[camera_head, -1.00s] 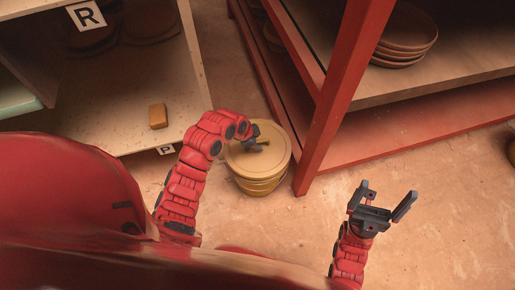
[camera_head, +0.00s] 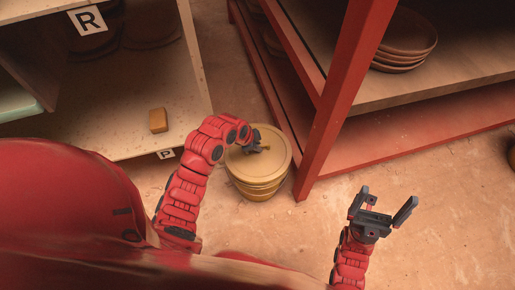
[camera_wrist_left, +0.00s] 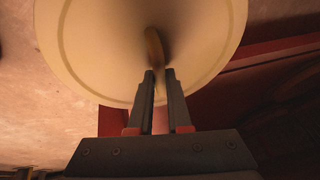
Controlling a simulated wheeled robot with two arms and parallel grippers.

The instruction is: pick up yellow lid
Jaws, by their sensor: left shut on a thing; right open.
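The yellow lid (camera_head: 272,158) is a round disc on top of a yellow pot (camera_head: 260,188) that stands on the floor beside the red shelf post. My left gripper (camera_head: 258,146) is at the lid's top and shut on its handle. In the left wrist view the two fingers (camera_wrist_left: 160,78) close around the thin handle (camera_wrist_left: 155,50), with the pale round lid (camera_wrist_left: 100,45) filling the upper part. I cannot tell whether the lid touches the pot's rim. My right gripper (camera_head: 382,207) is open and empty above the floor at the right.
A red shelf post (camera_head: 342,100) rises just right of the pot. Stacked plates (camera_head: 404,42) sit on the red shelf unit. A pale shelf (camera_head: 120,130) at the left holds a brown block (camera_head: 158,120).

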